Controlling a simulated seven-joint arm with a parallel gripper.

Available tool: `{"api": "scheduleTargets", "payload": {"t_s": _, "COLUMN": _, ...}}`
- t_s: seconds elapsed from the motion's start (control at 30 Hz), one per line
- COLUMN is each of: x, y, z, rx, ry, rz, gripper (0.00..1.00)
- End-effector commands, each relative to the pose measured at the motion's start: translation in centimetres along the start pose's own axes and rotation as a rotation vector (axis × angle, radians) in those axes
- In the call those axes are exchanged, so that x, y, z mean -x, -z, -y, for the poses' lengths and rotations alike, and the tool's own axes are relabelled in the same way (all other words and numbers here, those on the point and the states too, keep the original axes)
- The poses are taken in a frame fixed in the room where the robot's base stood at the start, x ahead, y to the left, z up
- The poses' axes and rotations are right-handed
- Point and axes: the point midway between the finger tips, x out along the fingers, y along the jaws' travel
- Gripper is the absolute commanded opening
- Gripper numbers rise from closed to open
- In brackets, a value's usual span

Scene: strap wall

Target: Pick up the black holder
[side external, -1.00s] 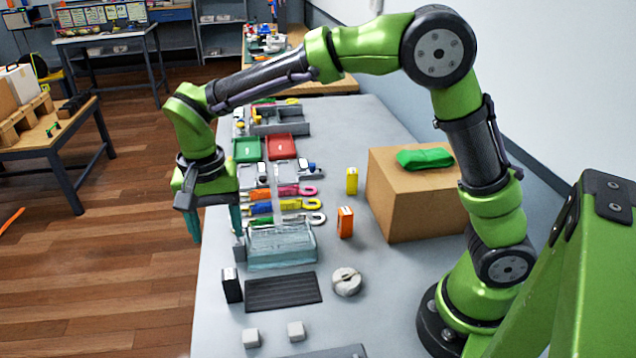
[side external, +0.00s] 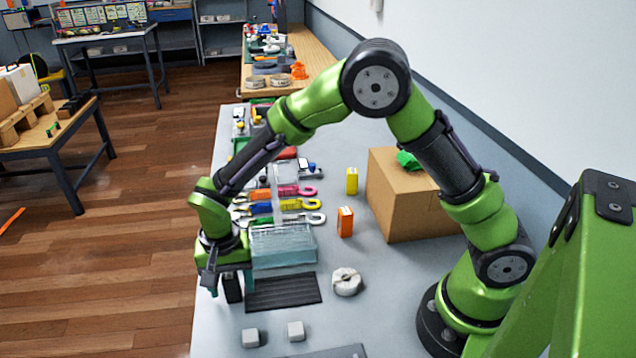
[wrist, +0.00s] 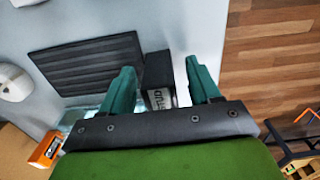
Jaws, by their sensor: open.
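The black holder (side external: 233,289) is a small upright black block near the table's left edge, beside the ribbed black mat. In the wrist view the holder (wrist: 158,68) shows between the two teal fingers, with a pale lettered face toward my gripper. My gripper (side external: 230,281) is open, pointing down, with one finger on each side of the holder. It also shows open in the wrist view (wrist: 161,72). Part of the holder is hidden behind the gripper in the side view. I cannot tell whether the fingers touch it.
The ribbed black mat (side external: 284,292) lies right of the holder. A clear bin (side external: 284,247) stands just behind. A round grey-white piece (side external: 346,282), two pale cubes (side external: 296,330), an orange box (side external: 345,222) and a cardboard box (side external: 405,205) are nearby. The table's left edge is close.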

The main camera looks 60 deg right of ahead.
Motion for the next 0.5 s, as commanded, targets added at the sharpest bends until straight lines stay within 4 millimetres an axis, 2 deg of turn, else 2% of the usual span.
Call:
{"api": "scheduleTargets", "payload": {"t_s": 0.27, "x": -0.29, "y": 0.01, "z": 0.0, "rx": 0.0, "ry": 0.0, "rz": 0.0, "gripper": 0.6}}
{"api": "scheduleTargets", "payload": {"t_s": 0.5, "x": -0.26, "y": 0.02, "z": 0.0, "rx": 0.0, "ry": 0.0, "rz": 0.0, "gripper": 0.23}}
